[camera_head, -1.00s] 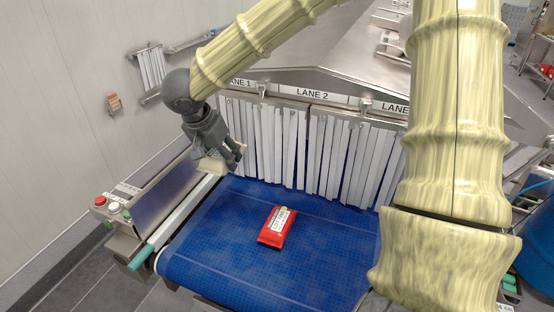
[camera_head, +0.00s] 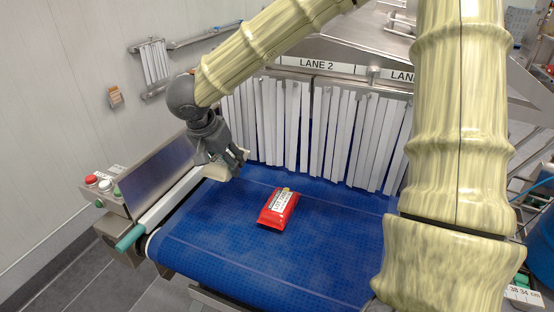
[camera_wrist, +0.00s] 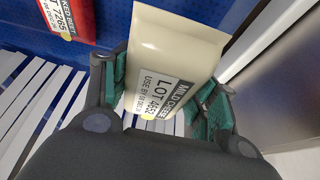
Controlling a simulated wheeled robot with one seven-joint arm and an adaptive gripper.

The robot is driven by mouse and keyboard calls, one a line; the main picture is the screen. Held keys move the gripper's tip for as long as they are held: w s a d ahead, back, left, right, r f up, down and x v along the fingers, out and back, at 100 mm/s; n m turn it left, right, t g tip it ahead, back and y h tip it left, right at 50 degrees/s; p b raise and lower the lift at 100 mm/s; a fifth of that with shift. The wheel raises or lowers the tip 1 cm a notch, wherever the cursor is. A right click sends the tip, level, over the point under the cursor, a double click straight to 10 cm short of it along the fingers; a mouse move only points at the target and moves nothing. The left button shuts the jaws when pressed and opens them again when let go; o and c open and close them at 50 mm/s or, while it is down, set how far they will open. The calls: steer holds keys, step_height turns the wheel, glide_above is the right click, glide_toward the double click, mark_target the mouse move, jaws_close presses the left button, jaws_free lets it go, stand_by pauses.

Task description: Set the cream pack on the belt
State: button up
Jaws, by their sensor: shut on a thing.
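The cream pack (camera_wrist: 172,62) is in my gripper (camera_wrist: 165,95) in the wrist view, with a label reading MILD, LOT 4652. The fingers with green pads close on its two sides. In the head view the cream pack (camera_head: 216,171) shows below my gripper (camera_head: 228,162), at the left far part of the blue belt (camera_head: 200,243), near the strip curtain. I cannot tell if its underside touches the belt.
A red pack (camera_head: 278,208) lies on the middle of the belt; it also shows in the wrist view (camera_wrist: 72,18). White curtain strips (camera_head: 310,130) hang behind, under a LANE 2 sign (camera_head: 317,64). A control box with buttons (camera_head: 103,188) stands left. The belt's front left is clear.

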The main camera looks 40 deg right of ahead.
mark_target(215, 169)
steer(key=shift+f+p, duration=0.5)
steer(key=shift+f, duration=4.35)
steer(key=shift+s+f, duration=0.1)
steer(key=o, duration=1.4)
steer(key=shift+o, duration=0.2)
steer(key=b+v, duration=0.1)
steer(key=v, duration=1.1)
steer(key=shift+a, duration=0.1)
